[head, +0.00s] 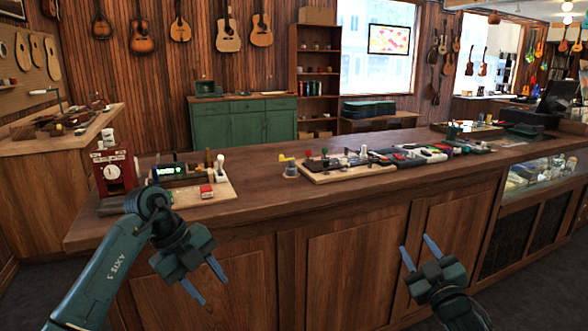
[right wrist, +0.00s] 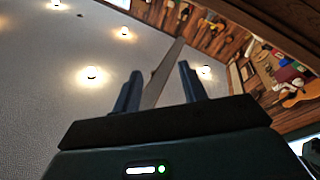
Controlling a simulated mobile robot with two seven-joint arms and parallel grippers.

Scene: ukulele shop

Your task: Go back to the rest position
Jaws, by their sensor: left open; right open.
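My left gripper (head: 206,283) is in front of the wooden counter's front panels, below the top edge, with its two blue fingers apart and nothing between them. My right gripper (head: 420,253) is further right, also in front of the counter, its fingers spread and empty. In the right wrist view the fingers of my right gripper (right wrist: 156,90) point up toward the ceiling, with a gap between them. Neither gripper touches the counter as far as I can see.
The long wooden counter (head: 262,183) stands before me. On it are a red dial device (head: 112,171), a wooden board (head: 330,174) with small parts, and several other items. A glass display case (head: 535,180) is at right. Ukuleles and guitars hang on the back wall.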

